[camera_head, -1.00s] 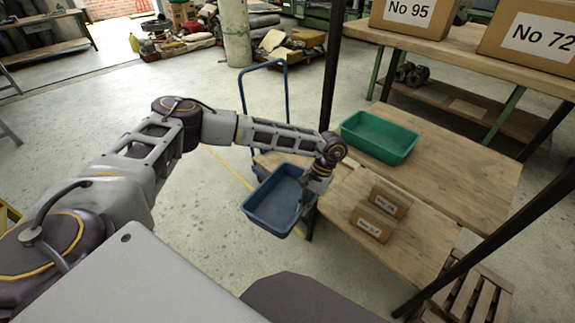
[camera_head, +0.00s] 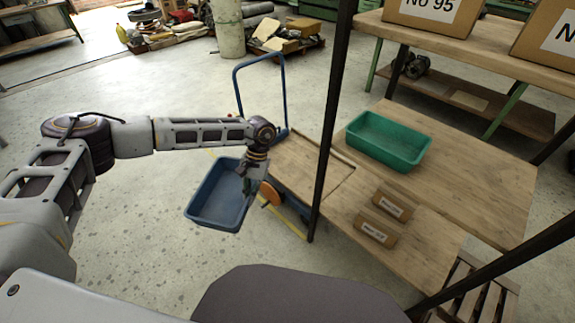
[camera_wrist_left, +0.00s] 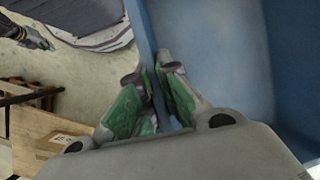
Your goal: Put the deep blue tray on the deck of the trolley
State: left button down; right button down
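The deep blue tray (camera_head: 213,200) hangs in the air, held at its right rim by my left gripper (camera_head: 246,184). In the left wrist view the green-padded fingers of the left gripper (camera_wrist_left: 152,98) are shut on the wall of the tray (camera_wrist_left: 215,65). The tray looks roughly level and empty. The trolley has a wooden deck (camera_head: 300,168) and a blue push handle (camera_head: 262,70). The tray and gripper are to the left of the deck, and the gripper overlaps the deck's left edge in the head view.
A black upright post (camera_head: 331,130) stands between the trolley and a wooden shelf. On the shelf are a green tray (camera_head: 388,140) and two small labelled boxes (camera_head: 376,230). Large boxes (camera_head: 433,12) stand on the level above. The floor left of the trolley is clear.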

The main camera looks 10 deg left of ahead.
aim_at(303, 178)
jog(key=i+j+u, duration=0.1)
jog(key=u, duration=0.2)
jog(key=i+u, duration=0.15)
jog(key=u, duration=0.15)
jog(key=i+j+u, duration=0.2)
jog(key=i+u, duration=0.15)
jog(key=i+j+z, duration=0.15)
jog(key=i+z, duration=0.4)
jog(key=z, duration=0.25)
jog(key=i+j+z, duration=0.15)
jog(key=z, duration=0.25)
jog(key=i+j+z, duration=0.1)
jog(key=z, duration=0.35)
jog(key=i+j+z, duration=0.25)
jog(key=z, duration=0.2)
jog(key=i+j+z, duration=0.2)
jog(key=z, duration=0.25)
jog(key=j, duration=0.1)
